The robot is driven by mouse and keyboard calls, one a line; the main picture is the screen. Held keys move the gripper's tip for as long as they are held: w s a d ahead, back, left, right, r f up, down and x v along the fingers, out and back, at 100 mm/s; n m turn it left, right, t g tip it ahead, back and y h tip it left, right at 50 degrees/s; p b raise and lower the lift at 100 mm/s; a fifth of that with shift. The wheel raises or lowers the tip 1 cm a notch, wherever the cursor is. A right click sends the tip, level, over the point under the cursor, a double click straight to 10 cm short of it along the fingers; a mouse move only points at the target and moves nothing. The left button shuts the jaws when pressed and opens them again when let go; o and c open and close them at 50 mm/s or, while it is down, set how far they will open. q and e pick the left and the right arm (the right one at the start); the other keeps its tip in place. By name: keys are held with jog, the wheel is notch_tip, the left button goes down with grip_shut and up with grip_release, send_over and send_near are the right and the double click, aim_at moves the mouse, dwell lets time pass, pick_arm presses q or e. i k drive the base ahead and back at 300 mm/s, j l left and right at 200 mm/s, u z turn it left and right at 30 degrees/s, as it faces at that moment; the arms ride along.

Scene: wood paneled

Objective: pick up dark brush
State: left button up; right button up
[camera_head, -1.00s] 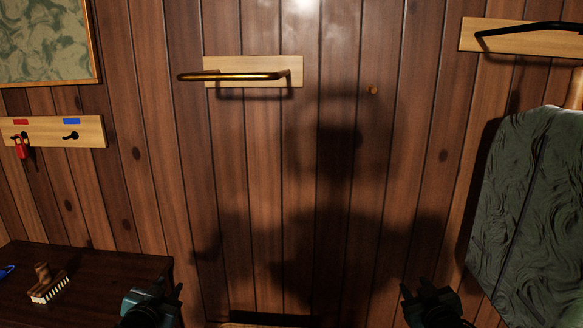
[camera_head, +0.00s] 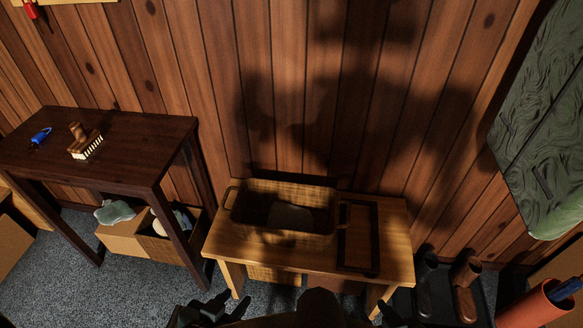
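A brown brush (camera_head: 86,146) with a raised wooden handle and pale bristles lies on the dark wooden table (camera_head: 150,150) at the left. Nothing touches it. My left gripper (camera_head: 222,306) is at the bottom edge, low and to the right of the dark table, far from the brush. Its dark fingers look apart and empty. My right gripper (camera_head: 390,313) is at the bottom edge, right of centre, partly cut off and in shadow. Its fingers look apart, with nothing seen between them.
A blue object (camera_head: 41,135) lies left of the brush. A light wooden bench (camera_head: 225,243) holds a wicker basket (camera_head: 285,238) and a dark frame. Cardboard boxes (camera_head: 125,236) sit under the dark table. Boots (camera_head: 465,290) and an orange container (camera_head: 535,305) stand at the right.

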aim_at(86, 141)
jog(key=u, duration=1.5)
jog(key=z, duration=0.85)
jog(key=j+z, duration=0.35)
jog(key=i+j+z, duration=0.1)
jog(key=j+z, duration=0.15)
jog(key=z, duration=0.15)
jog(key=j+z, duration=0.6)
jog(key=j, duration=0.2)
jog(key=k+j+z, duration=0.15)
jog(key=j+z, duration=0.15)
jog(key=j, duration=0.15)
jog(key=k+j, duration=0.1)
jog(key=j, duration=0.25)
jog(key=k+j+z, duration=0.15)
jog(key=j, duration=0.2)
jog(key=k+j, duration=0.1)
jog(key=j, duration=0.25)
